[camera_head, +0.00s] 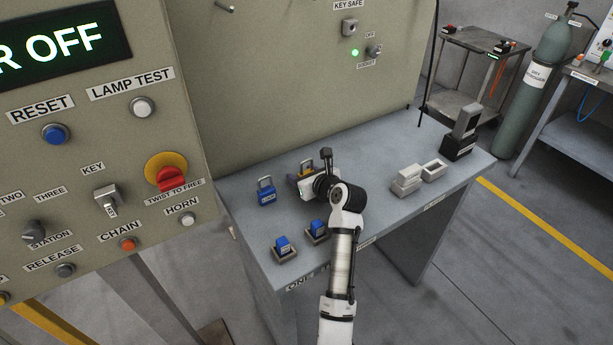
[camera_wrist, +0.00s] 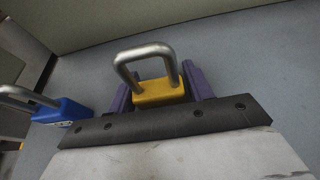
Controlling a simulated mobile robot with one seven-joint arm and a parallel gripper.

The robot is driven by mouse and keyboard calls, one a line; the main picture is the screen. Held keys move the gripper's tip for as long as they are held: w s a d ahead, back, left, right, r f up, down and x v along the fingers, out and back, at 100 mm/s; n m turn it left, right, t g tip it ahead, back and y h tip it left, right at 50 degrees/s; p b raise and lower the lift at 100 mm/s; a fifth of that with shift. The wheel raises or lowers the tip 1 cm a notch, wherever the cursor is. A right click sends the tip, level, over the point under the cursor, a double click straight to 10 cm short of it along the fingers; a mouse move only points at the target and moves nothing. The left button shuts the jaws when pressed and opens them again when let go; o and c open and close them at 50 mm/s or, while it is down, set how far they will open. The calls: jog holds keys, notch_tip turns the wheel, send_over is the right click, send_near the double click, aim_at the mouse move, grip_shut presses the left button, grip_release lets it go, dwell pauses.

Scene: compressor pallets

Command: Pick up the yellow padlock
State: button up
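The yellow padlock (camera_wrist: 160,93) has a thick grey metal shackle and shows at the middle of the wrist view. It sits between the two purple fingers of my gripper (camera_wrist: 158,98), with little or no visible gap on either side. I cannot tell whether the fingers press on it or whether it rests on the bench. The dark front edge of my gripper hides its lower part. In the head view my gripper (camera_head: 305,175) is low over the bench, and only a bit of yellow shows behind it.
A blue padlock (camera_head: 267,193) stands just left of my gripper; it also shows in the wrist view (camera_wrist: 64,111). Blue items on small bases (camera_head: 283,247) sit at the bench's front left. Grey blocks (camera_head: 407,179) and a black stand (camera_head: 458,147) are to the right. The panel wall rises behind.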

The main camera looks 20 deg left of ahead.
jog(key=c, duration=0.7)
